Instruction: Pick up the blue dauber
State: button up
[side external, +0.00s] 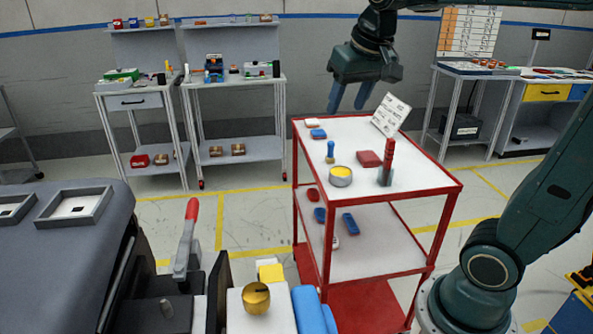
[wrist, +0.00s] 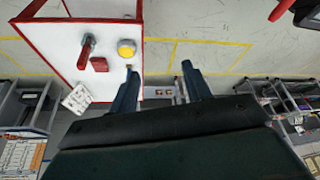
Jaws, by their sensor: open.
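The blue dauber (side external: 330,152) stands upright on the top shelf of the red-framed cart, near its left edge, just behind a round tin with yellow contents (side external: 341,175). My gripper (side external: 347,109) is open and empty. It hangs above the far side of the cart, higher than the dauber and apart from it. In the wrist view, my open gripper (wrist: 160,70) has one finger over the cart's edge and the other over the floor. The tin (wrist: 126,48) shows near the left fingertip. The dauber is largely hidden by that finger.
Blue and red pieces lie on the lower shelf. Room above the dauber is clear.

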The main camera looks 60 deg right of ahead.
jog(key=w+d+m+g, duration=0.1)
jog(key=w+d+m, duration=0.3)
jog(key=w+d, duration=0.45)
jog(key=m+g, duration=0.3)
jog(key=m, duration=0.6)
send_over(331, 142)
jog(key=a, duration=0.2)
notch_tip(331, 142, down, 14)
jog(key=shift+w+d+f, duration=0.1)
jog(key=shift+d+f, duration=0.05)
jog(key=shift+d, duration=0.05)
jog(key=shift+f, duration=0.1)
jog(key=shift+d+f, duration=0.2)
jog(key=shift+f, duration=1.15)
jog(key=shift+d+f, duration=0.15)
jog(key=shift+f, duration=1.15)
jog(key=shift+d+f, duration=0.2)
jog(key=shift+f, duration=1.15)
